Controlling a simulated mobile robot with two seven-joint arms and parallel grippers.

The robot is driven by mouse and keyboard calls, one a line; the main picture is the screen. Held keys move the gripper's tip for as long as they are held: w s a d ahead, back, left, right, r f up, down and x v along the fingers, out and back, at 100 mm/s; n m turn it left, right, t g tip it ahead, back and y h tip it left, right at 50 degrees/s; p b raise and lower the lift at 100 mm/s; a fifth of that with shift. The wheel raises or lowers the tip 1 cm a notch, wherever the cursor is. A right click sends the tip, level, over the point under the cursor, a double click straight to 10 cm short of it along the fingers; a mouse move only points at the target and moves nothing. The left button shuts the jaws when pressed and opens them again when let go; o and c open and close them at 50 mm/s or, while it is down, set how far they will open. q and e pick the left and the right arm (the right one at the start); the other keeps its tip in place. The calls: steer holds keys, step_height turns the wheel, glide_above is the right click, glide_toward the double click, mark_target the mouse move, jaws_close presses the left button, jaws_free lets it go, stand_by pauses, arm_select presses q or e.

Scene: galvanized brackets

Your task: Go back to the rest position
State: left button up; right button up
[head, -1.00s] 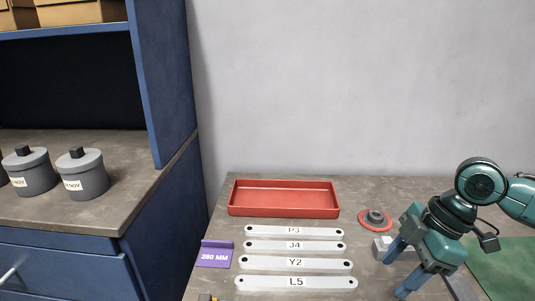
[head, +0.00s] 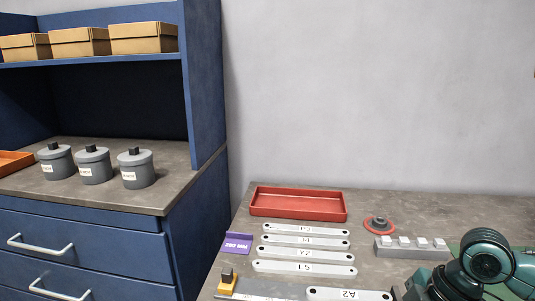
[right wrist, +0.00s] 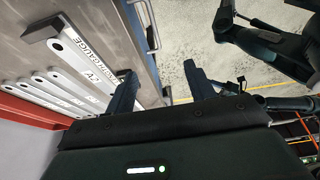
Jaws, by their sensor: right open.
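My right gripper (right wrist: 160,85) is open, with both fingers apart and nothing between them in the right wrist view. In the head view its arm is low at the right edge, and the fingertips are not visible. My left gripper does not show clearly in either view. Metal brackets lie in a row on the bench: P3 (head: 305,229), J4 (head: 306,242), Y2 (head: 305,254) and L5 (head: 304,267). Another bracket (head: 348,294), marked A2, lies nearer the front, partly cut off by the frame.
A red tray (head: 298,216) stands behind the brackets, with a purple sign (head: 236,243) at their left. A grey block with white cubes (head: 405,252) and a red-rimmed disc (head: 380,225) are right. A yellow block (head: 227,287) is front left. A blue cabinet (head: 100,240) stands left.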

steer(key=s+a+f+m+t, duration=0.2)
steer(key=s+a+f+m, duration=0.2)
steer(key=a+f, duration=0.55)
steer(key=s+d+f+m+h, duration=0.4)
steer(key=s+f+m, duration=0.1)
steer(key=s+m, duration=0.45)
arm_select(q)
steer(key=p, duration=0.2)
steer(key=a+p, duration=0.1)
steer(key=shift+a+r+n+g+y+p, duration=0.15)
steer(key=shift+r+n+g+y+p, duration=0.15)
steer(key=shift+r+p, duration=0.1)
arm_select(e)
steer(key=w+a+f+n+t+y, duration=0.1)
steer(key=w+a+f+t+y, duration=0.2)
steer(key=w+a+t, duration=0.3)
steer(key=shift+w+t, duration=0.6)
steer(key=shift+t, duration=0.2)
